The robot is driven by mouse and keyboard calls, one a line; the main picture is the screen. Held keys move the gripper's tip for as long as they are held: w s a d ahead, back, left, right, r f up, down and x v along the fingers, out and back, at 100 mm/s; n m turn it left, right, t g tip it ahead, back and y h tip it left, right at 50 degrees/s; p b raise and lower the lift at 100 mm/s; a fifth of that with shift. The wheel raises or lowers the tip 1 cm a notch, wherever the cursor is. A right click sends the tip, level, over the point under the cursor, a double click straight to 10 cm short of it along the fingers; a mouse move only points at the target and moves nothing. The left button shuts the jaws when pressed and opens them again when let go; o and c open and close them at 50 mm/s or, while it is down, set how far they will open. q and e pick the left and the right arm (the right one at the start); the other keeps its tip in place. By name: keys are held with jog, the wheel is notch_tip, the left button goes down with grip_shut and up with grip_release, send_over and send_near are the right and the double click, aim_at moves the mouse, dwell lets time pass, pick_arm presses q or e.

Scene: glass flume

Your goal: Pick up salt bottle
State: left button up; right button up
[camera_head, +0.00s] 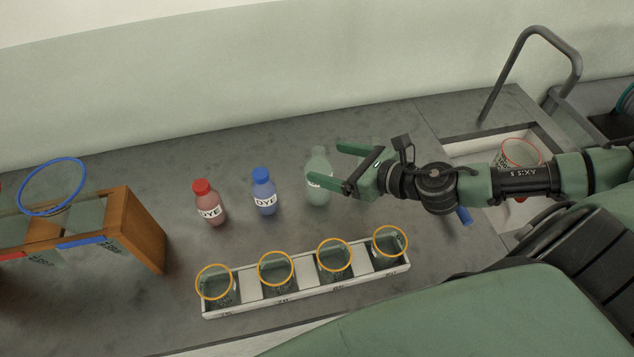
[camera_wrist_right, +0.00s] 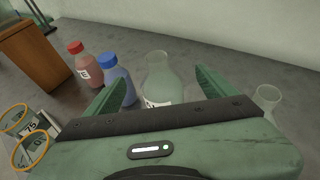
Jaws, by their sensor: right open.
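A clear, pale green bottle with a white label, which looks like the salt bottle (camera_head: 319,170), stands upright on the grey counter. Its label is only partly readable. My right gripper (camera_head: 343,167) is open, with its fingers pointing left at the bottle from its right side. In the right wrist view the bottle (camera_wrist_right: 160,75) shows between and beyond the two open fingertips (camera_wrist_right: 160,80). I cannot tell whether either finger touches it. The gripper body hides its lower part there. My left gripper is not in view.
A blue dye bottle (camera_head: 264,193) and a red dye bottle (camera_head: 209,204) stand to the left. A white rack (camera_head: 305,297) with several orange-rimmed cups lies in front. A wooden stand (camera_head: 137,232) is far left. Another clear glass vessel (camera_wrist_right: 268,99) stands right of the gripper.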

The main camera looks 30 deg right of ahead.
notch_tip(320, 180, down, 7)
jog(key=shift+s+f, duration=0.1)
jog(key=shift+w+a, duration=0.1)
jog(key=shift+w, duration=0.35)
jog(key=shift+w+a+f+p, duration=0.2)
jog(key=shift+w+f+p, duration=0.1)
jog(key=shift+w, duration=0.1)
jog(key=shift+w+a, duration=0.15)
jog(key=shift+w, duration=0.1)
jog(key=p+x, duration=0.1)
jog(key=x, duration=0.3)
jog(key=shift+w+a+f+p, duration=0.1)
jog(key=shift+w+a+p, duration=0.05)
jog(key=shift+w+p, duration=0.2)
jog(key=shift+w+a+f, duration=0.1)
jog(key=shift+f, duration=0.05)
jog(key=c, duration=1.5)
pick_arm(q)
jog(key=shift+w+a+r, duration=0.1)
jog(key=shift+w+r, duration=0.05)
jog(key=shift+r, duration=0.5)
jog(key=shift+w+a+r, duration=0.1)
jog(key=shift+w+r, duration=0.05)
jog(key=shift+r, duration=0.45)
